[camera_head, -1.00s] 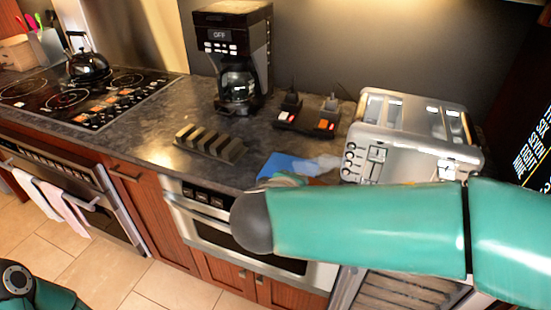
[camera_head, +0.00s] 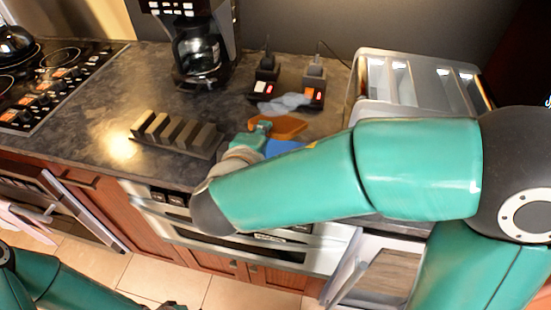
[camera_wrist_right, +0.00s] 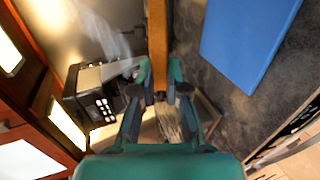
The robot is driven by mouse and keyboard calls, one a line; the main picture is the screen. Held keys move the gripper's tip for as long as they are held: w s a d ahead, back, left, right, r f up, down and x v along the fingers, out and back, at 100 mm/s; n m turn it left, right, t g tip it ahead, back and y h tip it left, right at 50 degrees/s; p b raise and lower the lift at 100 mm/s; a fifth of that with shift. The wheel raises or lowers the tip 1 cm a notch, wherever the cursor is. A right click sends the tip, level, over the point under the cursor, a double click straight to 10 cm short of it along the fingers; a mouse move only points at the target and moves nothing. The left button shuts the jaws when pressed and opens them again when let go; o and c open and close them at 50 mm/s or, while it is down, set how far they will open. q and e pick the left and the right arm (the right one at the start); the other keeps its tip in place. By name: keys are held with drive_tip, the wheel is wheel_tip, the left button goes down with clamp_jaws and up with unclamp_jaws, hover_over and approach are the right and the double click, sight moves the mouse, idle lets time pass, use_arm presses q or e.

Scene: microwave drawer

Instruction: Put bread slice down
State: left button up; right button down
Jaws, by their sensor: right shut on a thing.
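The bread slice (camera_head: 288,125) is an orange-brown flat piece above the counter, beside the coffee maker and in front of two small devices. My right gripper (camera_head: 262,127) is shut on it. In the right wrist view, the slice (camera_wrist_right: 157,38) shows edge-on as a narrow brown strip between the fingertips of my right gripper (camera_wrist_right: 159,78). A blue board (camera_head: 284,147) lies on the counter just below the slice, partly hidden by my right arm; it also shows in the wrist view (camera_wrist_right: 245,40), apart from the slice. Of my left gripper, only a dark bit shows at the bottom edge.
A grey slotted rack (camera_head: 176,133) stands left of my right gripper. The coffee maker (camera_head: 196,45) is behind. A silver toaster (camera_head: 412,82) stands at the right. A pale translucent object (camera_head: 285,102) is behind the slice. The counter (camera_head: 100,115) left of the rack is bare.

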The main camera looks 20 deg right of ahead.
wheel_tip(320, 180, down, 6)
drive_tip(key=b, duration=0.3)
drive_tip(key=shift+f+b, duration=0.25)
drive_tip(key=shift+b, duration=0.15)
drive_tip(key=shift+f+b, duration=0.5)
drive_tip(key=shift+b, duration=0.1)
drive_tip(key=c, duration=1.3)
unclamp_jaws()
drive_tip(key=shift+c, duration=0.2)
drive_tip(key=v, duration=0.8)
wheel_tip(320, 180, up, 7)
drive_tip(key=s+a+p, duration=0.1)
drive_tip(key=s+p, duration=0.1)
drive_tip(key=p, duration=0.2)
drive_tip(key=shift+a+p, duration=0.25)
drive_tip(key=shift+p, duration=0.1)
